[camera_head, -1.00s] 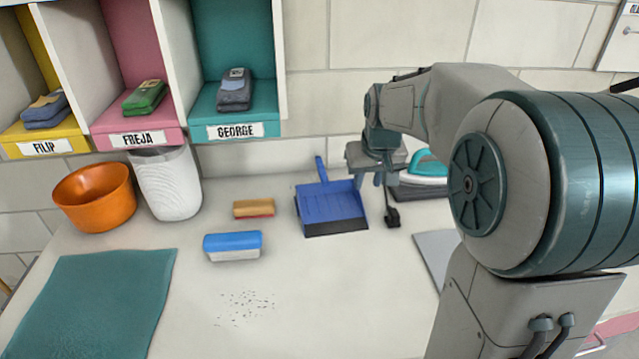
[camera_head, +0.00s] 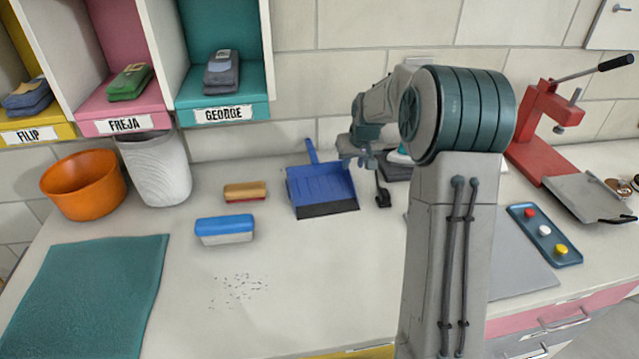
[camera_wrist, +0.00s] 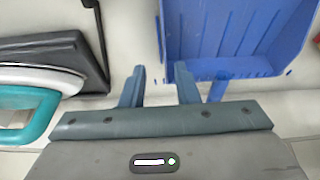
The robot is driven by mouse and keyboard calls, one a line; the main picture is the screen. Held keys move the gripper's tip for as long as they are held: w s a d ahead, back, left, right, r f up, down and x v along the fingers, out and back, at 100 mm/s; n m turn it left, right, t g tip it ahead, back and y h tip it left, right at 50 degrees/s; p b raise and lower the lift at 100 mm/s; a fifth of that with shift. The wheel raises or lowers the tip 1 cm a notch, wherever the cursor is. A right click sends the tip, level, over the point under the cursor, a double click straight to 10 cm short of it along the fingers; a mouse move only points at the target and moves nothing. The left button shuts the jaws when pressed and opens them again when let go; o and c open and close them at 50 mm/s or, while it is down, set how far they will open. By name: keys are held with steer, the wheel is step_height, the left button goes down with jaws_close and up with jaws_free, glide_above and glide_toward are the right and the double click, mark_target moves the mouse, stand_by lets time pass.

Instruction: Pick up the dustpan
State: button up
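The blue dustpan (camera_head: 322,188) lies on the counter with its dark front edge toward me and its handle (camera_head: 312,152) pointing toward the wall. My gripper (camera_head: 365,160) is just right of the dustpan near its back. In the wrist view my gripper (camera_wrist: 160,72) has its two fingers apart with nothing between them. There, the dustpan (camera_wrist: 235,35) fills the upper right, and its handle (camera_wrist: 218,88) is just right of the right finger, outside the gap, partly hidden by the gripper body.
An iron (camera_wrist: 25,110) with a teal handle rests on a dark base left of the fingers. A black cord-like piece (camera_head: 383,190) lies right of the dustpan. A red-and-tan brush (camera_head: 245,191) and blue-and-white block (camera_head: 225,229) are left.

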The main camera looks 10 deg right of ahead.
mark_target(349, 173)
steer(key=f, duration=0.2)
steer(key=w+f+p, duration=0.1)
steer(key=f, duration=0.1)
steer(key=shift+a+f, duration=0.1)
steer(key=shift+a, duration=0.3)
steer(key=shift+w+f, duration=0.15)
steer(key=shift+f, duration=0.25)
jaws_close()
